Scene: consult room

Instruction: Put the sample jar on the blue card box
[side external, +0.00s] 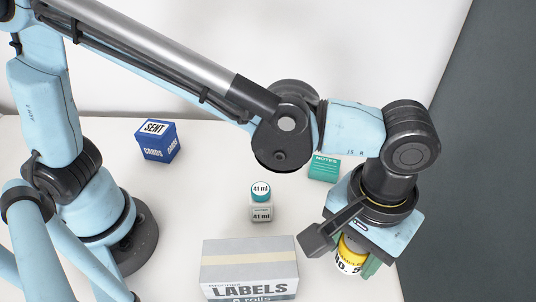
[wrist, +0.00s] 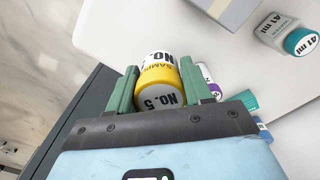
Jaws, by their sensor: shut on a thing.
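The sample jar, with a yellow and white label reading "NO. 5", is between the green fingers of my gripper (wrist: 160,86). The jar (wrist: 158,76) lies across the wrist view with a finger against each side. In the side view my gripper (side external: 356,262) points down near the table's right edge, and the jar (side external: 349,255) shows partly below it. I cannot tell how high it is above the table. The blue card box (side external: 158,141), marked "SENT" and "CARDS", stands at the back left of the table, well away from my gripper.
A small 41 ml bottle (side external: 261,203) with a teal cap stands mid-table. A grey labels box (side external: 249,263) is at the front. A teal notes box (side external: 324,168) sits behind my wrist. A purple-banded item (wrist: 213,87) shows beside my finger. The table around the card box is clear.

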